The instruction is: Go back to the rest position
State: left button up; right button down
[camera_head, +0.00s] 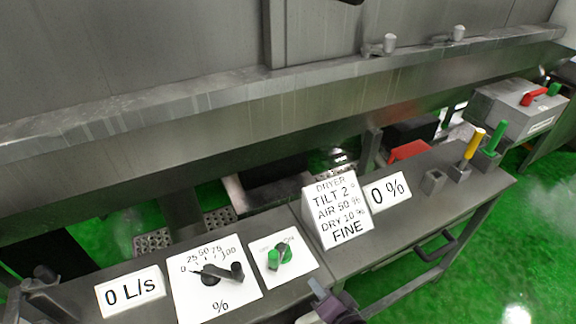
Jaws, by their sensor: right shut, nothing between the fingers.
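My right gripper (328,304) shows at the bottom edge, just in front of the control table. It is shut and empty, and apart from the controls. Most of its arm is out of the picture. My left gripper cannot be made out. The table (378,262) carries a white dial plate (222,292) with a black handle (222,272). Right of it is a white plate with a green switch (279,255). A sign reading "DRYER TILT 2, AIR 50 %, DRY 10 %, FINE" (338,212) stands mid-table.
Signs read "0 L/s" (130,291) and "0 %" (388,192). A yellow-handled lever (474,144) and a green-handled lever (495,138) stand at the table's right end. A grey box (520,110) with red and green controls is beyond. A large metal drum (150,130) fills the back. Green floor lies open at right.

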jog(key=s+d+r+n+g+h, duration=0.65)
jog(key=s+d+n+g, duration=0.25)
jog(key=d, duration=0.3)
notch_tip(320, 180, down, 32)
jog(key=s+g+b, duration=0.1)
jog(key=s, duration=0.2)
jog(key=s+d+f, duration=0.2)
jog(key=s+f, duration=0.7)
jog(key=s+d+f+g+b, duration=0.1)
jog(key=s+d+f, duration=0.1)
jog(key=s+f, duration=0.7)
jog(key=shift+s+n, duration=0.3)
jog(key=shift+s, duration=0.05)
